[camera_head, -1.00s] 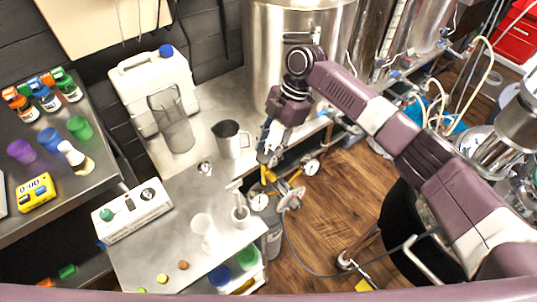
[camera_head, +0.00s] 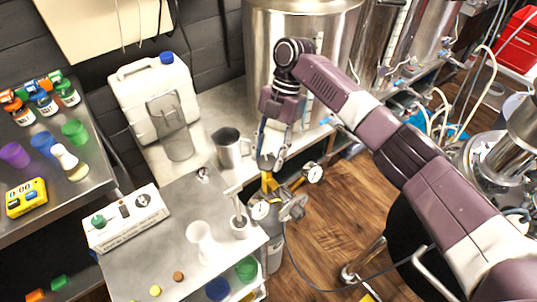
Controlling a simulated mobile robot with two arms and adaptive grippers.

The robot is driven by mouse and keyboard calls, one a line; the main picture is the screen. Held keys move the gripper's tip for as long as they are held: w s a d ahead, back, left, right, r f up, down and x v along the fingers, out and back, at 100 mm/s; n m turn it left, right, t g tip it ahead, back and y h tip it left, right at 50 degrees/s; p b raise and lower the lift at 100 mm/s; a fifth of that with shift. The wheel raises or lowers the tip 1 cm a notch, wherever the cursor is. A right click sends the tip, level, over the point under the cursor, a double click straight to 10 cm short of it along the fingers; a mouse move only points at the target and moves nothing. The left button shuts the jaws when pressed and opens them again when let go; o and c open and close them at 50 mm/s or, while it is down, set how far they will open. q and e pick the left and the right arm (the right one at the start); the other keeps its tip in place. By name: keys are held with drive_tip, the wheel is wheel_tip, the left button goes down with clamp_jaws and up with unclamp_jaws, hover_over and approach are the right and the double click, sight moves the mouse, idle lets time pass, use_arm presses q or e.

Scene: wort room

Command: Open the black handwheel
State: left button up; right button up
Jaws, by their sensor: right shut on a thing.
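A gas cylinder (camera_head: 275,247) stands upright beside the steel bench's right end. On its top is a yellow regulator (camera_head: 270,184) with round white gauges (camera_head: 314,173). My right gripper (camera_head: 268,162) reaches down from above to the top of this valve assembly, fingers pointing down. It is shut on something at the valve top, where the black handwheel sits. The handwheel itself is mostly hidden by the fingers, and its turn cannot be told. My left gripper is not in view.
A metal jug (camera_head: 230,148) and a clear pitcher (camera_head: 170,128) stand on the bench left of my gripper. A large steel kettle (camera_head: 270,50) is behind it. A white instrument (camera_head: 126,218) lies at left. Wooden floor (camera_head: 335,215) is open at right.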

drive_tip(key=o, duration=1.1)
drive_tip(key=shift+o, duration=0.2)
drive_tip(key=v, duration=1.2)
